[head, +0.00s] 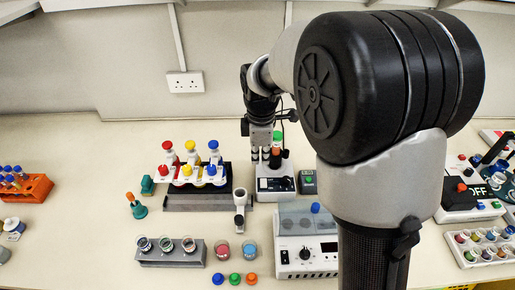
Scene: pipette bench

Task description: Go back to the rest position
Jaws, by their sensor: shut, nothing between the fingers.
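My gripper (263,157) hangs pointing down at the back middle of the bench. It is shut and small in this view. It is in front of or above a white and black device (276,185), and I cannot tell the gap between them. My large arm link hides much of the bench's right middle.
A rack with red, yellow and blue capped bottles (188,172) stands left of the gripper. A three-cup holder (170,252), loose caps (234,279) and a white dial device (305,258) are in front. An orange tube rack (25,188) is far left.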

